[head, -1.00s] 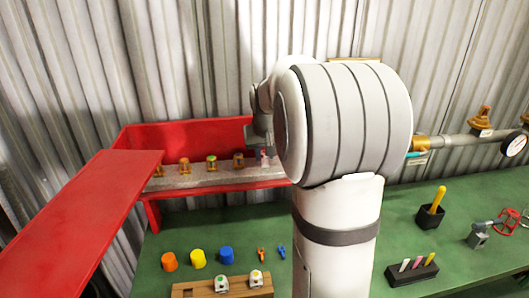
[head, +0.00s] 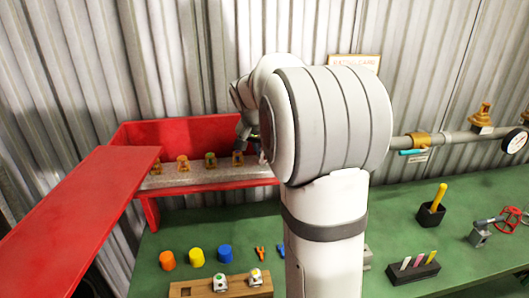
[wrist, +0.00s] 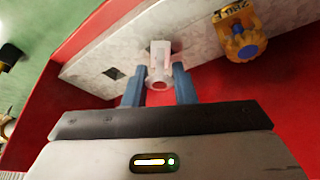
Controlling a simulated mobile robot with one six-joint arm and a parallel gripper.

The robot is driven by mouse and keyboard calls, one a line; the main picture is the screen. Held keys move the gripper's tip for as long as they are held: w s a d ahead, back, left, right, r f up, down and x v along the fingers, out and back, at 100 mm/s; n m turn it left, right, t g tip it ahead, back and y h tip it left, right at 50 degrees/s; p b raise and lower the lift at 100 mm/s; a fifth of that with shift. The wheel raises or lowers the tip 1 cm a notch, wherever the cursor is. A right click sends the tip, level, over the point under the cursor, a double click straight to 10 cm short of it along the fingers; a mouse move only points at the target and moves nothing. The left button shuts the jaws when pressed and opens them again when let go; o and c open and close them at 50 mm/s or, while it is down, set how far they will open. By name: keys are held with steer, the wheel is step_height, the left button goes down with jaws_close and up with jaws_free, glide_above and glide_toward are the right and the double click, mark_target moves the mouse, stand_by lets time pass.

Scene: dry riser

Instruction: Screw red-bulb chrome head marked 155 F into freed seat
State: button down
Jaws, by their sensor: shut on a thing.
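My gripper (wrist: 158,92) points down at a grey ledge in the red cabinet, its two blue fingers shut on a pale, chrome-like head (wrist: 160,62). The head stands at the ledge; whether it is seated cannot be told. Its bulb colour and marking cannot be read. A brass head with a blue part (wrist: 240,40) is on the ledge to its right in the wrist view. In the head view my arm hides most of the gripper and the held head; several brass heads (head: 183,164) stand in a row on the ledge to the left.
The red cabinet (head: 180,130) has a swung-out red panel (head: 85,205). A wooden rack (head: 190,291) holds two white heads. Coloured caps (head: 195,257) and small tools lie on the green bench.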

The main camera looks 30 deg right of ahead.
steer(key=m+g, duration=0.1)
steer(key=m, duration=0.2)
steer(key=shift+m, duration=0.3)
steer(key=shift+m+g, duration=0.4)
steer(key=shift+m, duration=0.1)
steer(key=m, duration=0.2)
steer(key=m+g, duration=0.1)
steer(key=m, duration=0.1)
steer(key=shift+s+g+h, duration=0.1)
steer(key=shift+g+h, duration=0.2)
steer(key=c, duration=1.1)
jaws_free()
steer(key=shift+f, duration=0.1)
